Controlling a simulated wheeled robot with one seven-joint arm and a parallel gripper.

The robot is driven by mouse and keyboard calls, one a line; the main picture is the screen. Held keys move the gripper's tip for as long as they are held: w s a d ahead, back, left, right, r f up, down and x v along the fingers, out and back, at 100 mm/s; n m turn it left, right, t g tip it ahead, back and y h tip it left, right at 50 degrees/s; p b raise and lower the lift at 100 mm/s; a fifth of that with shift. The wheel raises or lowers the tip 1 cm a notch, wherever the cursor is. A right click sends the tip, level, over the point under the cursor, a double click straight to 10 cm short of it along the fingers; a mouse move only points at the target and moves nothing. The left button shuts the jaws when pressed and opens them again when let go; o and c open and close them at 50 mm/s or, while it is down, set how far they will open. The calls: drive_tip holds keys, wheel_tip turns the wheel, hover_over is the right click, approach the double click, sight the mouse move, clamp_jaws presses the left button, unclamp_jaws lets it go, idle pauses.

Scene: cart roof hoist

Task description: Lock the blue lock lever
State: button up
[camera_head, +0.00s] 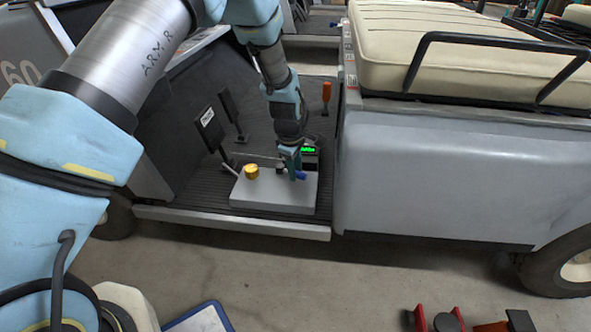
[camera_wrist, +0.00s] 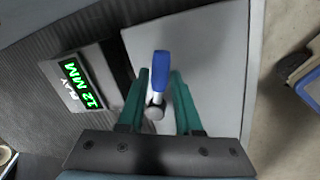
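The blue lock lever (camera_wrist: 161,68) has a blue handle on a short pale metal stem. It stands over the light grey panel in the wrist view and shows as a small blue spot in the head view (camera_head: 301,175). My gripper (camera_wrist: 160,78) has its teal fingers on either side of the lever, with narrow gaps showing between them and it. The gripper is open around the lever. In the head view my gripper (camera_head: 292,164) points down at the right part of the grey box (camera_head: 270,198). The lever's base is partly hidden.
A yellow knob (camera_head: 251,171) sits on the box, left of my gripper. A green-lit display (camera_wrist: 78,84) reads "PLAY 12 MM". The cart's grey side panel (camera_head: 430,180) is at the right.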

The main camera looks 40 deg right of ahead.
clamp_jaws()
idle(1.0)
